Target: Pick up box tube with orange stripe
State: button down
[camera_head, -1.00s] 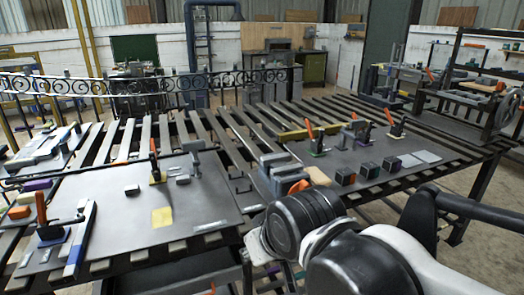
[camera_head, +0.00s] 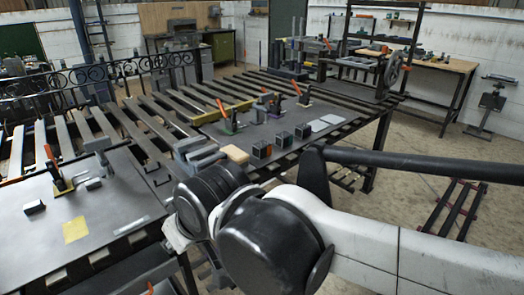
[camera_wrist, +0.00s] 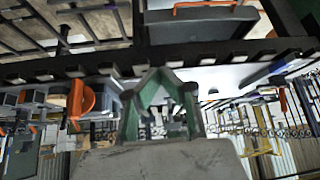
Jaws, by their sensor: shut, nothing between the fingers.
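My gripper (camera_wrist: 160,78) shows in the wrist view, its green-grey fingers meeting at the top with nothing between them. It is hidden in the head view behind my arm. Grey box-shaped tubes (camera_head: 194,154) lie at the near left corner of the right worktop in the head view. I cannot make out an orange stripe on them. A rounded orange part (camera_wrist: 83,99) shows left of my gripper in the wrist view, apart from it; I cannot tell what it belongs to.
The slatted table carries a left plate (camera_head: 60,212) with clamps and a yellow square (camera_head: 75,230). A beige block (camera_head: 235,154), dark cubes (camera_head: 281,140) and orange-handled clamps (camera_head: 303,92) stand on the right worktop. A shelf rack and bench (camera_head: 440,62) stand beyond. Floor at right is mostly open.

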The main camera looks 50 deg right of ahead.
jog(key=c, duration=1)
grip_release()
jog(key=shift+o, duration=0.2)
jog(key=shift+r, duration=0.1)
